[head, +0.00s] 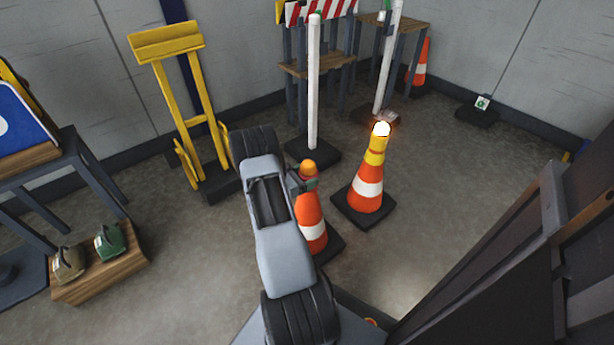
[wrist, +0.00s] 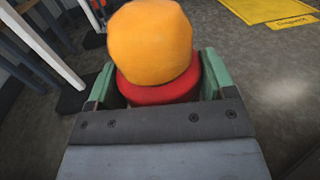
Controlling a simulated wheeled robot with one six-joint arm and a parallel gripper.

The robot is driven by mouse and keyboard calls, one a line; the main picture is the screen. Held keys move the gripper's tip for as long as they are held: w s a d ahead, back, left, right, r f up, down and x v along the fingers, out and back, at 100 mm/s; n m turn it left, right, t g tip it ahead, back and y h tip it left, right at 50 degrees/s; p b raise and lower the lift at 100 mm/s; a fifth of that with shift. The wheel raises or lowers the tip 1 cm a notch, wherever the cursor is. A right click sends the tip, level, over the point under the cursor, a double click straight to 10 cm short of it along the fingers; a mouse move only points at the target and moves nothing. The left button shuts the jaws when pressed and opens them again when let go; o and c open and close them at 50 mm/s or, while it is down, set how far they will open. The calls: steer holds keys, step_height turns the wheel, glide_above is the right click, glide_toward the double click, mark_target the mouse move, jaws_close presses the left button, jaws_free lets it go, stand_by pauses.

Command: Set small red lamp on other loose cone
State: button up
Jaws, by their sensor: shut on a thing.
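A small lamp with an orange dome and a red base (wrist: 155,45) sits between the green fingers of my gripper (wrist: 157,88) in the wrist view. My gripper is shut on it. In the head view the orange dome (head: 309,167) shows at the top of the nearer orange and white cone (head: 311,222), beside my gripper (head: 307,185). I cannot tell whether the lamp's base touches this cone. My arm hides part of the cone's left side. A second cone (head: 367,190), to the right, carries a lit lamp (head: 381,130) on its yellow top.
A white post (head: 314,90) on a black base stands behind the cones. A yellow stand (head: 178,90) is at the left. A dark cabinet (head: 510,270) fills the right.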

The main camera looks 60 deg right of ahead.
steer(key=shift+f, duration=0.15)
steer(key=o, duration=1.1)
steer(key=shift+c, duration=0.2)
steer(key=p+v, duration=0.3)
steer(key=v, duration=1.1)
steer(key=shift+d, duration=0.1)
